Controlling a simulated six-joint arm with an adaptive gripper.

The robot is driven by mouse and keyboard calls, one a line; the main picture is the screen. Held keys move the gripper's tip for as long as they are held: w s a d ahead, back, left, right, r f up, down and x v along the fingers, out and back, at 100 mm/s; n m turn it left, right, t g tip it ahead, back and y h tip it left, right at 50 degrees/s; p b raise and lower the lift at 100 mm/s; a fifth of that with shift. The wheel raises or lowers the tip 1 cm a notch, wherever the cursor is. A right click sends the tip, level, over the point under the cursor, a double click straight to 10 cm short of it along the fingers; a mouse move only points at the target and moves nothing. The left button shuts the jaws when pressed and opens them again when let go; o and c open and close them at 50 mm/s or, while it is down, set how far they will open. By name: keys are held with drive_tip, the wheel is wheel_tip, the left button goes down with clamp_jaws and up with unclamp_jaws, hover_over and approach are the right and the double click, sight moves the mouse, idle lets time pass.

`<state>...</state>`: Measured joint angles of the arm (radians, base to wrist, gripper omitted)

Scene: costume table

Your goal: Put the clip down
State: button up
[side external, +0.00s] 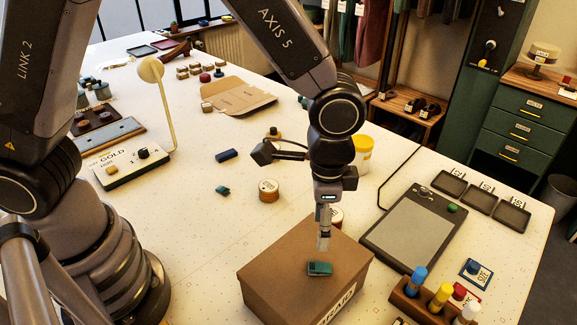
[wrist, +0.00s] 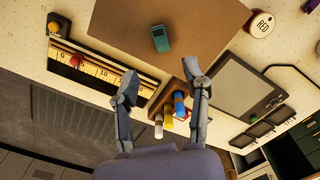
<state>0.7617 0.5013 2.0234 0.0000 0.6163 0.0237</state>
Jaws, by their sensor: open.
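A teal clip (side external: 319,268) lies on top of the closed brown cardboard box (side external: 285,255). My gripper (side external: 323,246) is above the box, just behind and over the clip in the side view. In the wrist view the clip (wrist: 160,39) lies on the box top (wrist: 205,25), beyond my open fingertips (wrist: 161,84). Nothing is between the fingers. A second teal clip (side external: 222,189) lies on the table to the left of the box.
A rack of coloured markers (side external: 441,297) stands right of the box, with a grey tablet (side external: 415,229) behind it. A round tin (side external: 268,190) and a dark blue block (side external: 227,155) are on the table. A numbered ruler strip (wrist: 95,63) shows in the wrist view.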

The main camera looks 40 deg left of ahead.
drive_tip(key=a+r+n+t+h, duration=0.15)
drive_tip(key=a+r+n, duration=0.25)
drive_tip(key=a+r, duration=1.05)
drive_tip(key=s+a+r+n+t+y, duration=0.1)
drive_tip(key=s+a+r+n+t, duration=0.3)
drive_tip(key=s+a, duration=0.8)
drive_tip(key=shift+s+r+n, duration=0.45)
drive_tip(key=shift+r+n, duration=0.05)
drive_tip(key=shift+r, duration=0.1)
drive_tip(key=shift+o, duration=0.2)
drive_tip(key=shift+a+y, duration=0.1)
drive_tip(key=shift+y, duration=0.15)
drive_tip(key=o, duration=0.5)
drive_tip(key=shift+c, duration=0.2)
